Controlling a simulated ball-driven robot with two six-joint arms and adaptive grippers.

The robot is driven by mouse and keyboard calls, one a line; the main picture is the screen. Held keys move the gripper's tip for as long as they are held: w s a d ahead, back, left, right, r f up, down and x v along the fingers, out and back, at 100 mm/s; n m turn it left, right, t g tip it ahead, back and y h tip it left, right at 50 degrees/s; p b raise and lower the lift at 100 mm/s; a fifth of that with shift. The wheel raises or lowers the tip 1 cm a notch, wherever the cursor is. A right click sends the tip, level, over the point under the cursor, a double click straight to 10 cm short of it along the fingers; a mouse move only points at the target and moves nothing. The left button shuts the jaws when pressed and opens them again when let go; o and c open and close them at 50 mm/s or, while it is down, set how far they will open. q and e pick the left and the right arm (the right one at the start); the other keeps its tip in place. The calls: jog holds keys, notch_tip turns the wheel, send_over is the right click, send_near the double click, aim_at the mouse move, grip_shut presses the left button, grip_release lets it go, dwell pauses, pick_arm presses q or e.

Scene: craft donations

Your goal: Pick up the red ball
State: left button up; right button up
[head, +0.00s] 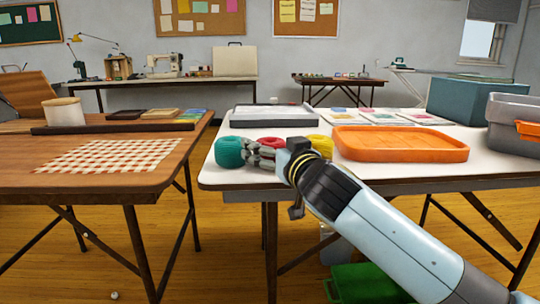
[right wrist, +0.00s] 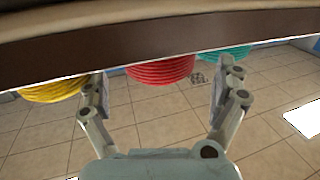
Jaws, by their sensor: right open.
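The red ball (head: 271,140), which looks like wound yarn, sits on the white table between a teal ball (head: 229,152) and a yellow ball (head: 322,144). In the head view my right gripper (head: 262,153) covers most of it. In the right wrist view the red ball (right wrist: 160,72) lies between the two spread fingers of my open right gripper (right wrist: 160,88), slightly beyond their tips, with a gap on each side. The teal ball (right wrist: 226,54) is near the right finger and the yellow ball (right wrist: 54,91) near the left one. My left gripper is not in view.
The white table (head: 212,178) has its front edge under my right arm. An orange tray (head: 400,144) stands to the right and a grey-white tray (head: 272,116) behind the balls. A wooden table (head: 100,183) is at the left, with a gap between the tables.

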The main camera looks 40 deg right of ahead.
jog(key=shift+x, duration=1.1)
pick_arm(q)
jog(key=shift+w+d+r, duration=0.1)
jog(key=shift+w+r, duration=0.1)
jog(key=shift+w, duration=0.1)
pick_arm(e)
jog(key=shift+c, duration=0.3)
jog(key=c, duration=1.2)
jog(key=shift+r, duration=0.1)
